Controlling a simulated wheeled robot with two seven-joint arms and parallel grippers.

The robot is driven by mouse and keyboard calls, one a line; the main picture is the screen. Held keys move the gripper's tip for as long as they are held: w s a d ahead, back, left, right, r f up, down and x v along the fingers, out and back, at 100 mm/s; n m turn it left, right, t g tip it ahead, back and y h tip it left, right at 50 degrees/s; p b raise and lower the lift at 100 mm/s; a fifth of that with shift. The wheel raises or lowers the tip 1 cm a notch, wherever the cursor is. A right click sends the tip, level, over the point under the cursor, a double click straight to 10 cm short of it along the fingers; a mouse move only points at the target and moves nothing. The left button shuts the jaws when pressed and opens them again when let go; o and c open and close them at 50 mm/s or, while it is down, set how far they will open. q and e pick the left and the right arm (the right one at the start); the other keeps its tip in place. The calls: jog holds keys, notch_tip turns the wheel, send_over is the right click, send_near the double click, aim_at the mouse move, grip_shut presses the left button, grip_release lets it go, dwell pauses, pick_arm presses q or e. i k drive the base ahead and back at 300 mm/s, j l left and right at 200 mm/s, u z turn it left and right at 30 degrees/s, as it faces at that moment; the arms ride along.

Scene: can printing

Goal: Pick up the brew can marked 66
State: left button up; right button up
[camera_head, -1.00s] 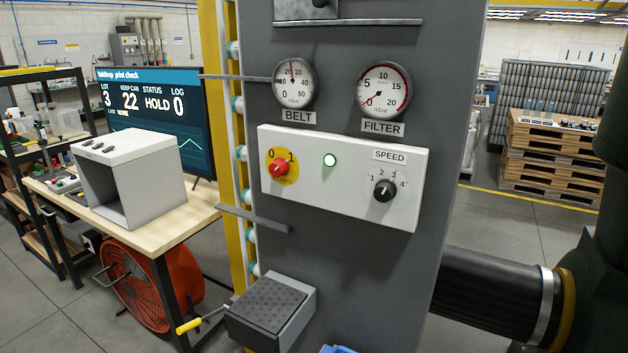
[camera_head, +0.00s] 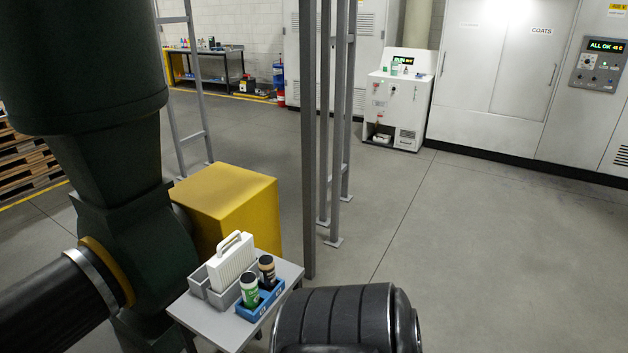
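No can with a readable 66 shows in the head view. Two small containers stand upright in a blue holder (camera_head: 258,306) on a small grey table (camera_head: 207,322) at the lower left. One container (camera_head: 249,291) is green and white with a dark top; the other (camera_head: 267,271) is dark with a tan band near its top. Any markings on them are too small to read. Neither of my grippers is in view.
A white handled container (camera_head: 233,262) and grey bins (camera_head: 215,292) share the small table. A yellow box (camera_head: 225,205), dark green machine (camera_head: 125,215) and grey posts (camera_head: 309,140) stand nearby. A black ribbed cylinder (camera_head: 340,320) fills the bottom centre. Floor at right is clear.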

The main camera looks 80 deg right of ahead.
aim_at(266, 266)
jog(key=z, duration=2.15)
jog(key=i+l, duration=0.2)
jog(key=i+l+u, duration=0.15)
jog(key=l, duration=0.25)
jog(key=i+l, duration=0.2)
jog(key=l, duration=0.15)
jog(key=i+l+u, duration=0.1)
jog(key=i+l, duration=0.1)
jog(key=l, duration=0.1)
